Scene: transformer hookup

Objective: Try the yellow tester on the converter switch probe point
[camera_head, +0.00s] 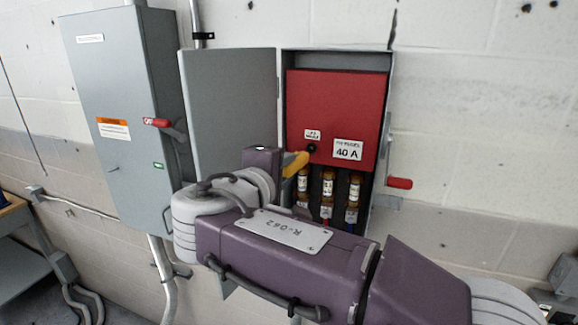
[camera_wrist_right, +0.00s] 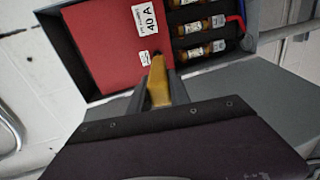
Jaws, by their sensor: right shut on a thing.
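The yellow tester (camera_head: 296,163) is held in my right gripper (camera_head: 281,170), in front of the open converter switch box (camera_head: 336,60). Its tip points up and right at the black probe point (camera_head: 311,147) in the red panel (camera_head: 335,105), under a small white label. The tip looks very close to the point; I cannot tell whether they touch. In the right wrist view the gripper fingers (camera_wrist_right: 158,92) are shut on the tester (camera_wrist_right: 158,75), which hides the probe point. My left gripper is not in view.
Several brown fuses (camera_head: 328,185) sit below the red panel. The box door (camera_head: 230,115) stands open at left, and a red handle (camera_head: 399,183) sticks out at right. A grey cabinet (camera_head: 120,110) with a red-handled lever (camera_head: 157,122) is farther left.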

